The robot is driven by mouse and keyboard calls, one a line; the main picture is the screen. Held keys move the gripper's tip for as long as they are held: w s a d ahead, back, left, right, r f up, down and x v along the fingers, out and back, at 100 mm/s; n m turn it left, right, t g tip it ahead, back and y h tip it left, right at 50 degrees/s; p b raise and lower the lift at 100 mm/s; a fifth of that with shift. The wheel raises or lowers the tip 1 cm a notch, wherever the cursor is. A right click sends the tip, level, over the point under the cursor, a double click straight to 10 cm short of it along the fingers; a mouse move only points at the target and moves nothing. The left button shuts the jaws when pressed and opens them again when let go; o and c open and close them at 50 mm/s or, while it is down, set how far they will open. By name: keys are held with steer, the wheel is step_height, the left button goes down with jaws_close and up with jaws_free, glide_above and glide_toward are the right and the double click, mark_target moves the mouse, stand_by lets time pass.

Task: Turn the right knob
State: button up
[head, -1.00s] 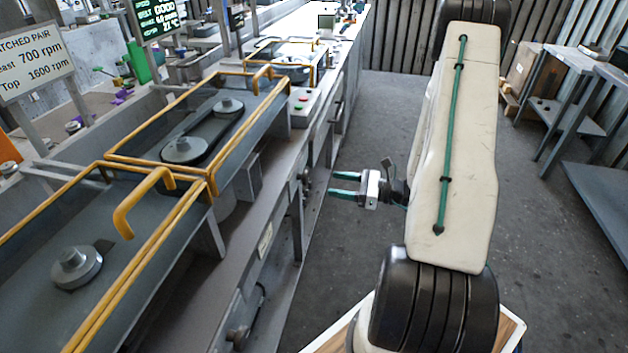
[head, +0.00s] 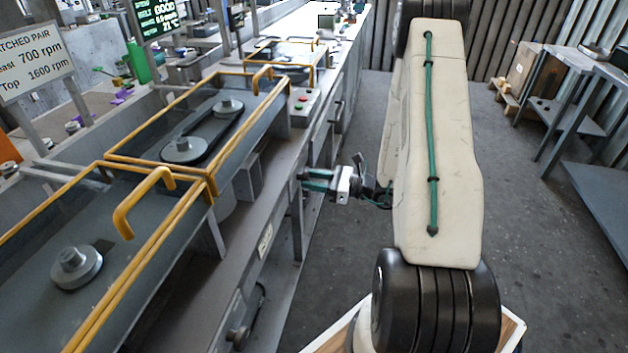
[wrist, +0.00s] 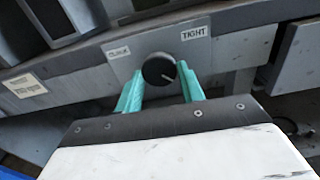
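The right knob (wrist: 158,69) is round and dark with a pale pointer mark towards its lower right. In the wrist view it sits on a grey plate (wrist: 120,66), with a label reading TIGHT at its upper right and a less clear label at its upper left. My gripper (wrist: 159,78) has its two teal fingers apart, one on each side of the knob. I cannot tell whether they touch it. In the head view my gripper (head: 304,180) reaches left to the bench front and largely hides this knob.
Another dark knob (head: 237,336) is on the bench front, nearer and lower left. Yellow-railed guards (head: 190,215) stand on the bench above. A control box with buttons (head: 303,104) is farther along.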

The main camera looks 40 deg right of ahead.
steer(key=shift+c, duration=1.2)
steer(key=shift+m, duration=0.3)
steer(key=o, duration=1)
steer(key=shift+c, duration=0.2)
steer(key=v, duration=0.7)
steer(key=shift+s+d, duration=0.25)
steer(key=shift+s, duration=0.1)
